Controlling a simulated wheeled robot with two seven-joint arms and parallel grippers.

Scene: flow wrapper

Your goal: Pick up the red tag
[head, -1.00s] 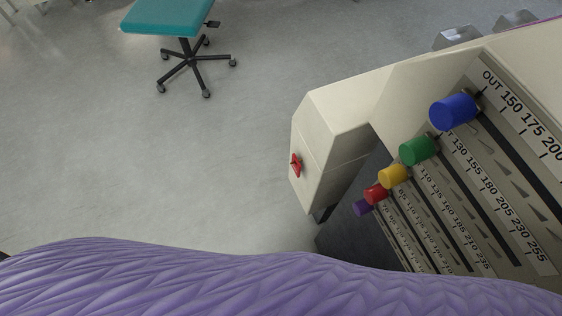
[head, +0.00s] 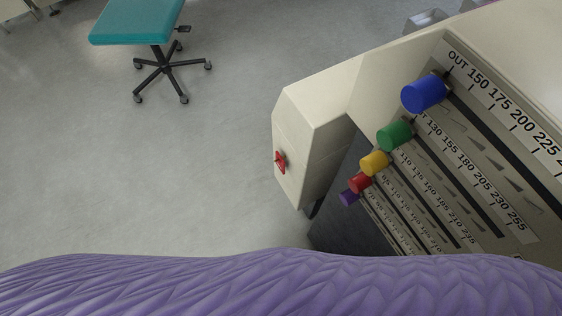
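A small red tag-like piece (head: 280,161) sits on the left end face of the cream machine housing (head: 318,135). It looks like a small red handle or tag; its exact shape is too small to tell. Neither of my grippers shows in the head view, so none is seen near it.
The machine's scale panel carries a blue knob (head: 424,94), a green knob (head: 395,134), a yellow knob (head: 374,162), a red knob (head: 360,182) and a purple knob (head: 349,198). A teal swivel chair (head: 138,20) stands at upper left. Grey floor (head: 130,180) left of the machine is clear.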

